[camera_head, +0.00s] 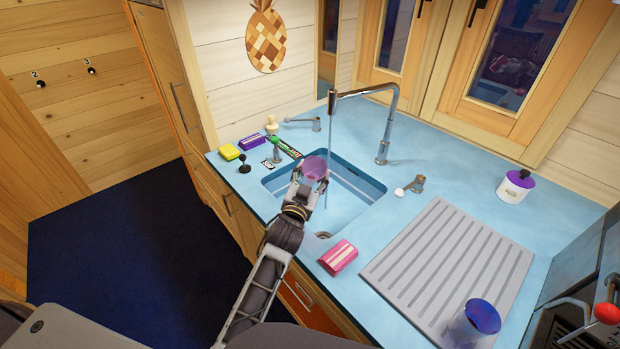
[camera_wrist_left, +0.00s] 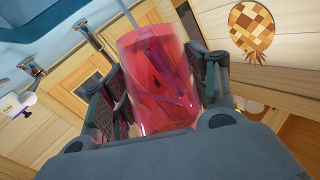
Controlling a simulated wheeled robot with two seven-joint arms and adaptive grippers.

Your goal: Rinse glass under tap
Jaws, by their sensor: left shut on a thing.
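A pink-purple see-through glass (camera_head: 315,167) is held over the sink (camera_head: 364,211) by my left gripper (camera_head: 311,184). In the left wrist view the glass (camera_wrist_left: 158,80) stands between the two fingers of the gripper (camera_wrist_left: 160,100), which are shut on it. The tap (camera_head: 384,130) arches over the sink from the right. I cannot tell whether the water goes inside the glass. My right gripper is not in view.
A grey ribbed drainboard (camera_head: 448,262) lies right of the sink, with a blue glass (camera_head: 472,324) at its near end. A pink sponge packet (camera_head: 338,257) lies at the counter's front edge. Small items, including a yellow sponge (camera_head: 229,152), stand left of the sink. A white jar (camera_head: 515,187) is at the right.

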